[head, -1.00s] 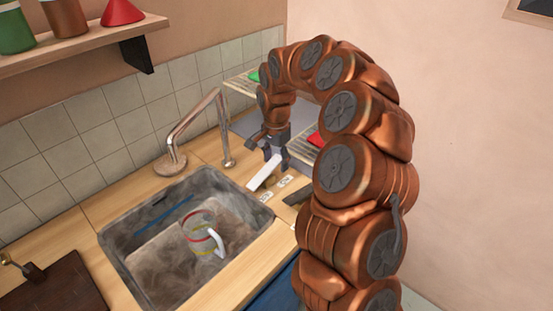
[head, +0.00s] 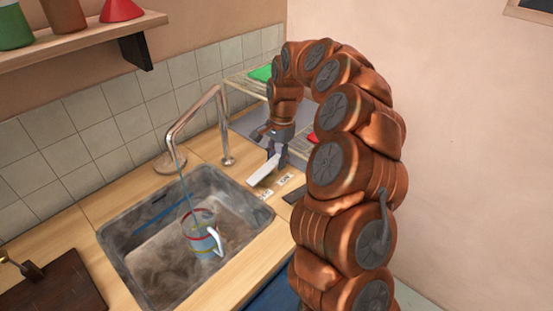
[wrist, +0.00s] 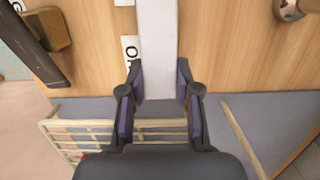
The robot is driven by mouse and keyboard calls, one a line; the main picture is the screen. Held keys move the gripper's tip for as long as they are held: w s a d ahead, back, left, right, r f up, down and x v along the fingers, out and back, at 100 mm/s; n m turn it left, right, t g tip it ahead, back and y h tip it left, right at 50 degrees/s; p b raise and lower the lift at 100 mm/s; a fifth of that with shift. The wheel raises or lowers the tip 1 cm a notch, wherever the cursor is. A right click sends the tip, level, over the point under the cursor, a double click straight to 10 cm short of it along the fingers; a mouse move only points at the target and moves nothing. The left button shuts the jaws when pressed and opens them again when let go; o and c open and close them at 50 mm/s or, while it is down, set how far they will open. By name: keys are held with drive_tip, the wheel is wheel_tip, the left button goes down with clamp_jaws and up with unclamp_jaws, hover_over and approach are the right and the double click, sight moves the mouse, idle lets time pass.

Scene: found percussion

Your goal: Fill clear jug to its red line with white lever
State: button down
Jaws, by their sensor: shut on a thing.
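The white lever (head: 264,171) is on the counter to the right of the sink. My gripper (head: 278,148) is shut on it; in the wrist view my fingers (wrist: 158,95) flank the white bar (wrist: 158,40). The clear jug (head: 203,241) stands upright in the sink, with a white handle, a red line high on its side and a yellow line lower down. A thin blue stream of water (head: 186,188) falls from the copper spout (head: 196,113) into the jug. The jug looks bluish inside; I cannot tell the exact water level.
The grey sink (head: 125,262) surrounds the jug. Small printed labels (head: 285,179) lie by the lever; one also shows in the wrist view (wrist: 130,49). A wire rack (wrist: 60,135) is close to my gripper. A dark board (head: 48,287) lies at the left.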

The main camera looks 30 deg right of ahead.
drive_tip(key=shift+w+d+f+y, duration=0.15)
drive_tip(key=shift+f+y, duration=0.2)
drive_tip(key=shift+y, duration=0.35)
drive_tip(key=c, duration=0.8)
unclamp_jaws()
drive_tip(key=shift+r, duration=0.1)
drive_tip(key=v, duration=1.1)
drive_tip(key=shift+w+d+r, duration=0.2)
drive_tip(key=shift+w+r, duration=0.05)
drive_tip(key=shift+r, duration=0.1)
